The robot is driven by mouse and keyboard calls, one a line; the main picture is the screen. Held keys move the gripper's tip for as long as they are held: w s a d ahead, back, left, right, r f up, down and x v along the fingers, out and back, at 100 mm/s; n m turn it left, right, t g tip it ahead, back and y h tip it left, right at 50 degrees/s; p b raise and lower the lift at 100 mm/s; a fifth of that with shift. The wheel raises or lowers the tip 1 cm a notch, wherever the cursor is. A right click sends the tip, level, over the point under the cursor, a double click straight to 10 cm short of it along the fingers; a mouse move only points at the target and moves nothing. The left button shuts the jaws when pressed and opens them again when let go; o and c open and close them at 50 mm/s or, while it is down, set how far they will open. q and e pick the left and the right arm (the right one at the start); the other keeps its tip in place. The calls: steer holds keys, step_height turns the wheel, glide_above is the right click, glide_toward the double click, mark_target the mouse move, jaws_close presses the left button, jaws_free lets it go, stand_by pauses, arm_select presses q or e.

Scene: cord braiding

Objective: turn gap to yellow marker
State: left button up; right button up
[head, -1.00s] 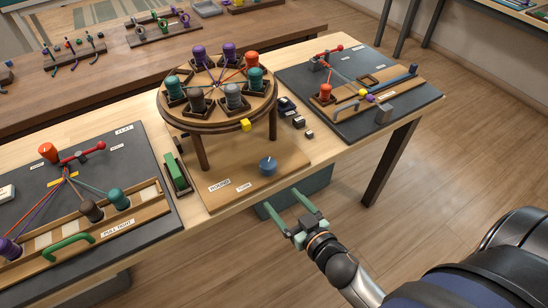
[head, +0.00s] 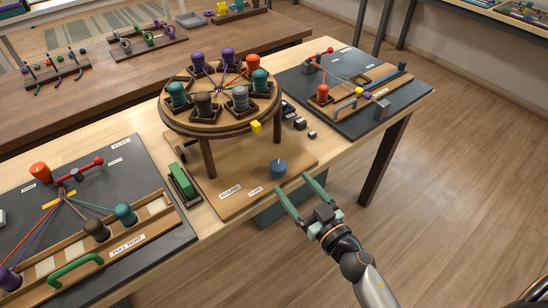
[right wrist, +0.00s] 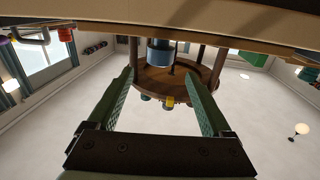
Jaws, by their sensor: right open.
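The round wooden braiding disk (head: 222,120) stands on legs above a wooden base, with several coloured bobbins around its top. The widest space between bobbins seems to be at the back left, between a teal bobbin (head: 178,94) and a purple one (head: 198,62). The yellow marker (head: 256,127) sits on the disk's front right rim. The blue knob (head: 278,168) stands on the base near its "TURN" label. My right gripper (head: 293,184) is open and empty, just in front of the knob. In the right wrist view the knob (right wrist: 160,52) shows between and beyond the fingers. My left gripper is out of view.
Left of the base is a green-handled block (head: 181,183) and a dark board (head: 140,185) with cords and bobbins. Another dark board (head: 345,125) lies at the right. Small dark blocks (head: 300,124) lie beside the disk. The floor right of the table is clear.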

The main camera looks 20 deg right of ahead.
mark_target(278, 170)
steer(key=x, duration=1.1)
steer(key=shift+c, duration=0.4)
jaws_close()
steer(key=shift+d, duration=0.1)
steer(key=shift+r, duration=0.1)
